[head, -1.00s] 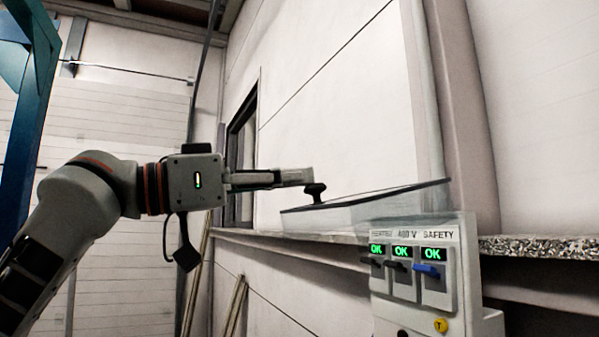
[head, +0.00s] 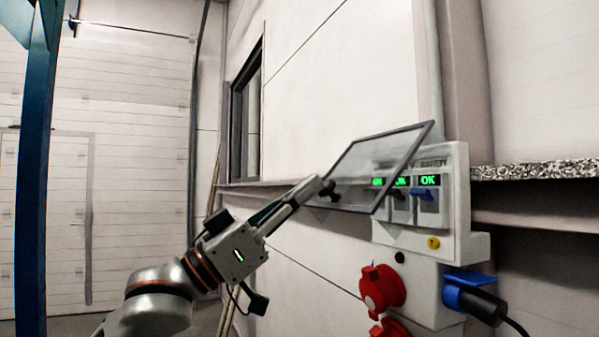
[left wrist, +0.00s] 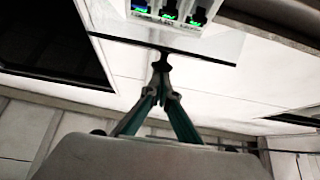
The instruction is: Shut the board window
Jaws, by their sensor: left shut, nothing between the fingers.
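The board window (head: 368,165) is a clear pane with a dark frame, hinged over the grey power board (head: 455,220). It stands partly open, tilted, with its free edge out to the left and its upper edge by the board's top. A black knob (head: 328,190) sits on its free edge. My left gripper (head: 316,186) is shut and empty, its fingertips at the knob, seemingly touching it. In the left wrist view the fingertips (left wrist: 161,82) are right below the knob (left wrist: 160,62), and the pane's edge (left wrist: 190,54) crosses behind. My right gripper is out of view.
Breakers with green OK displays (head: 428,181) show on the board. Red sockets (head: 381,288) and a blue plug connection (head: 468,290) with a black cable stick out below. A speckled ledge (head: 530,170) runs along the wall. The space left of the board is free.

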